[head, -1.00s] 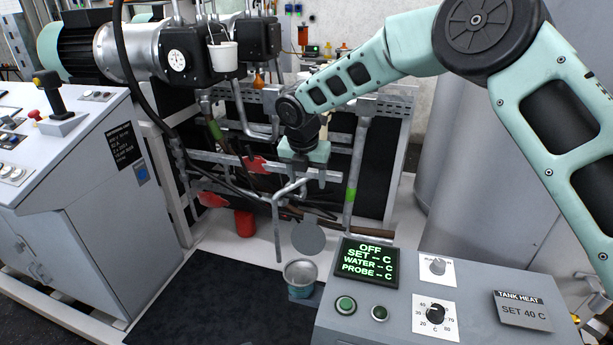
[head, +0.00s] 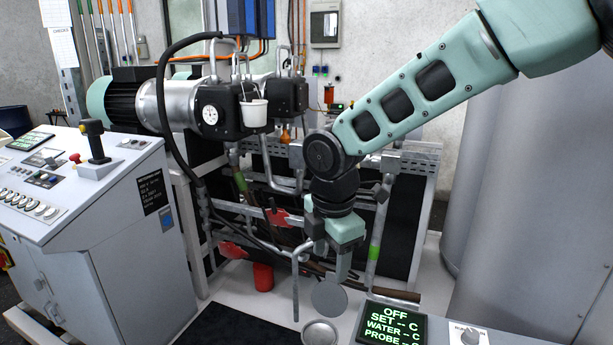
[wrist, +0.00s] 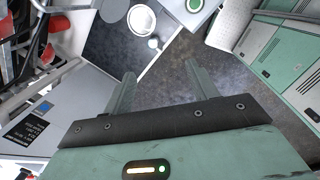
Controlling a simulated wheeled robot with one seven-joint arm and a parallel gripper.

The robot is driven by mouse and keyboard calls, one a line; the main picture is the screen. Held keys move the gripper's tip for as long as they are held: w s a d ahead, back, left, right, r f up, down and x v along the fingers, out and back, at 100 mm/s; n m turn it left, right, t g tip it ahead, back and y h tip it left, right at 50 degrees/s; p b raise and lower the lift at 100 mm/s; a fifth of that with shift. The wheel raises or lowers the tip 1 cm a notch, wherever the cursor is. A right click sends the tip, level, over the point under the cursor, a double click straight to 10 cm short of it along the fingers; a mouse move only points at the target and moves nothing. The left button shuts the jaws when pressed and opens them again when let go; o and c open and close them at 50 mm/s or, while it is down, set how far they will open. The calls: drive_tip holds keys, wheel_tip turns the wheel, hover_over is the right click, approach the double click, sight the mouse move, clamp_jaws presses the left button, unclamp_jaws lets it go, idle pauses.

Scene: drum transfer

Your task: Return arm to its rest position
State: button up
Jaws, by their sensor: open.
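My arm (head: 415,98) reaches in from the upper right of the head view, its forearm sloping down to the wrist in front of the pipe rack. My gripper (head: 331,268) points downward there, above a round grey disc (head: 329,298) and a small metal cup (head: 320,333) at the bottom edge. In the wrist view, the two fingers of my gripper (wrist: 161,75) stand apart with nothing between them. The floor shows beyond them.
A control console (head: 95,225) stands at left. A pump with a hanging white cup (head: 253,114) is behind. A heater panel (head: 395,325) is at lower right, before a large grey tank (head: 530,190). Red valve handles (head: 235,251) sit on the rack.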

drive_tip(key=s+d+m, duration=0.4)
drive_tip(key=s+m, duration=0.4)
drive_tip(key=s, duration=0.4)
drive_tip(key=s+d+f+m+g, duration=0.1)
drive_tip(key=s+d+m, duration=0.4)
drive_tip(key=s, duration=0.8)
drive_tip(key=m, duration=0.3)
drive_tip(key=shift+s+d+y+b, duration=0.2)
drive_tip(key=shift+s+y+b, duration=0.1)
drive_tip(key=shift+b, duration=0.05)
